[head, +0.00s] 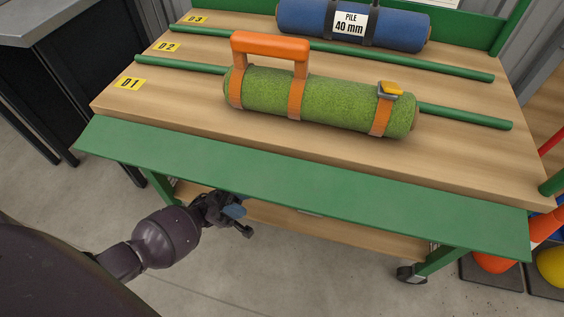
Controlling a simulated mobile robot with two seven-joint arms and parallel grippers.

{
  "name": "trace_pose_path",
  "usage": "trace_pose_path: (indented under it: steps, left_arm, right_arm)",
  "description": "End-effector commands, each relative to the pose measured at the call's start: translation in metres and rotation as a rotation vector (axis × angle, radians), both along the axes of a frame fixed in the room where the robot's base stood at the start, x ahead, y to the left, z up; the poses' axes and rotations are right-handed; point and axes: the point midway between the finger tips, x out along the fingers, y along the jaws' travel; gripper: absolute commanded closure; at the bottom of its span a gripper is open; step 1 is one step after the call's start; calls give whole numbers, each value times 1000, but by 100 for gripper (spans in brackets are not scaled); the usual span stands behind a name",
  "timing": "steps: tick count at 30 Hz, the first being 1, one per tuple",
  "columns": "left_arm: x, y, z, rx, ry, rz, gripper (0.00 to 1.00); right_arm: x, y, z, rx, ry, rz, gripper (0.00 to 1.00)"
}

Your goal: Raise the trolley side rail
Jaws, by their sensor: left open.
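The trolley has a wooden top (170,108) on a green frame. The side rail is a long flat green panel (330,190) along the trolley's near edge, sticking out toward me and lying below the top. My right gripper is not in view.
A blue roll (352,24) labelled "PILE 40 mm" lies farther back. Yellow tags D1 (130,84), D2 and D3 mark the rows. A lower shelf (330,230) and a castor (411,273) show beneath. The near floor is clear.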

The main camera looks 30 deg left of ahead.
Motion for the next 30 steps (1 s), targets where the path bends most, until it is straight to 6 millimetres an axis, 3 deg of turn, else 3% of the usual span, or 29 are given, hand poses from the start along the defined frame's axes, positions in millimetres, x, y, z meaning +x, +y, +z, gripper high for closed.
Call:
trace_pose_path:
  steps: [5, 18, 30]
  left_arm:
    - [4, -9, 13, -4, -10, -4, 60]
    - [18, -58, 63, -3, -7, -1, 60]
    - [23, -72, 77, -1, -3, -1, 60]
  right_arm:
    - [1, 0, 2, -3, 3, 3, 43]
    - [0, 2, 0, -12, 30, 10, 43]
    - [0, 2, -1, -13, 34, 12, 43]
